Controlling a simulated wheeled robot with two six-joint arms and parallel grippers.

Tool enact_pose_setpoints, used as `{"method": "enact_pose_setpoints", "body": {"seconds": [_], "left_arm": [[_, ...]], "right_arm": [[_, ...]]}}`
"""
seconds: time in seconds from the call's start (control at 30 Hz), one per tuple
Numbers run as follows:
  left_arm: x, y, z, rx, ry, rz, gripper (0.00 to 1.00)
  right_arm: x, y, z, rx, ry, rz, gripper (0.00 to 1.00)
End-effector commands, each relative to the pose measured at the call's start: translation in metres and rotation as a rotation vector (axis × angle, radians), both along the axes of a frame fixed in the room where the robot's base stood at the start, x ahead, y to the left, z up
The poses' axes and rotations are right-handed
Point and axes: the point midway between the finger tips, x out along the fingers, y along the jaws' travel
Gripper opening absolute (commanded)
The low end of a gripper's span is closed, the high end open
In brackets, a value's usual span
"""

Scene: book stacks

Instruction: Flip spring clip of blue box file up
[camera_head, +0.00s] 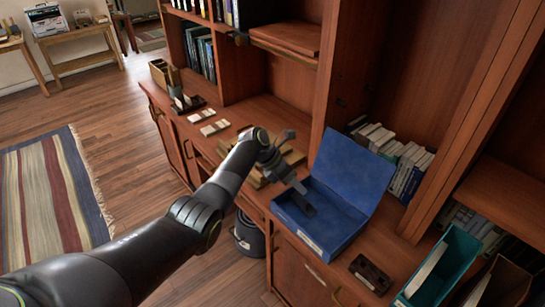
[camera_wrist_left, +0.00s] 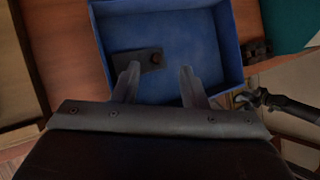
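The blue box file (camera_head: 322,228) stands open on the wooden counter, its lid (camera_head: 350,172) raised at the back. It also shows in the left wrist view (camera_wrist_left: 205,38). Inside, a dark flat plate with a reddish knob, seemingly the spring clip (camera_wrist_left: 135,63), lies low against the box floor. My left gripper (camera_head: 294,187) reaches over the box's left side. In the left wrist view its fingers (camera_wrist_left: 158,76) are apart and empty, pointing toward the clip; contact is unclear. A dark jointed arm end, seemingly my right gripper (camera_wrist_left: 244,99), shows at the right there, its opening unclear.
A teal file (camera_head: 436,268) and a dark brown slotted item (camera_head: 371,273) stand right of the box. Books (camera_head: 400,160) line the shelf behind it. Brown blocks (camera_head: 262,170) lie to its left. A dark bin (camera_head: 248,236) stands on the floor below.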

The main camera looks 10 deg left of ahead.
Motion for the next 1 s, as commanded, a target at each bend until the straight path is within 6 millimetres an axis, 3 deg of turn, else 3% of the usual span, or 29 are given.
{"method": "enact_pose_setpoints", "body": {"seconds": [0.5,0.7,1.0], "left_arm": [[-0.011,0.065,0.083,0.003,-0.004,0.001,0.39],[-0.013,0.077,0.099,0.001,0.0,-0.001,0.39],[-0.013,0.079,0.102,0.001,0.0,-0.001,0.39]], "right_arm": [[0.0,-0.002,0.001,-0.002,0.0,0.001,0.36],[0.0,-0.002,-0.001,-0.002,0.0,0.001,0.36],[0.0,-0.002,0.0,-0.002,0.0,0.001,0.36]]}}
